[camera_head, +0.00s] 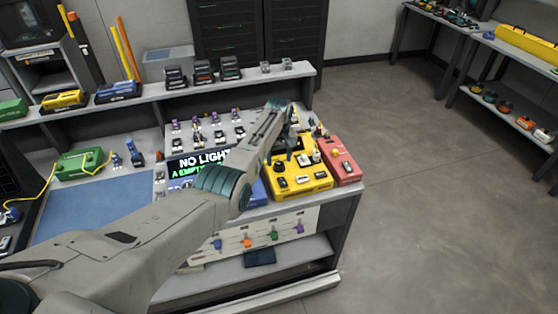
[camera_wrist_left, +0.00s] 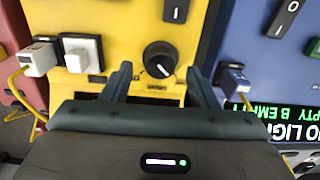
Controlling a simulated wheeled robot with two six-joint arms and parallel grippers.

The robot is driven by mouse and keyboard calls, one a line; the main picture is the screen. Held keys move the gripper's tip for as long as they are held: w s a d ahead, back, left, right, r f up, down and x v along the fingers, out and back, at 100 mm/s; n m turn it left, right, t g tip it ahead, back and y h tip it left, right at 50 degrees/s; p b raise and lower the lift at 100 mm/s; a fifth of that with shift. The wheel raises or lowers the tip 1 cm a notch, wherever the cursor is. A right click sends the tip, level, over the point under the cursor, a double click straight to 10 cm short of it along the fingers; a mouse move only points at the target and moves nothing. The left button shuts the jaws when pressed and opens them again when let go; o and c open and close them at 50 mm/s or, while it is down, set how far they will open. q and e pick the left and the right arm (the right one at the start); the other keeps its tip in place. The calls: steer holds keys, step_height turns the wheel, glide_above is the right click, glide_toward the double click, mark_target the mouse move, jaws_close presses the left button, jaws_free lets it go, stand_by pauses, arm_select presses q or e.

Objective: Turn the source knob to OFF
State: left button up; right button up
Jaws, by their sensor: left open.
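The source knob is a black round knob (camera_wrist_left: 159,60) with a white pointer line, on the face of a yellow box (camera_wrist_left: 120,20) in the left wrist view. The yellow box also shows in the head view (camera_head: 300,183). My left gripper (camera_wrist_left: 158,82) is open, with one finger on each side just below the knob in the picture; I cannot tell whether either finger touches it. In the head view my left gripper (camera_head: 291,140) reaches over the yellow box, and my arm hides part of the bench. My right gripper does not show.
A red box (camera_head: 343,165) stands right of the yellow one, and a blue box (camera_wrist_left: 260,60) is on its other side. White plugs (camera_wrist_left: 82,52) with a yellow cable sit near the knob. A lit display (camera_head: 203,160) reads "NO LIGHT". A blue mat (camera_head: 85,215) lies at left.

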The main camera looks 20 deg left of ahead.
mark_target(279, 164)
arm_select(q)
step_height(279, 164, up, 9)
steer(key=b, duration=0.1)
stand_by(0.6)
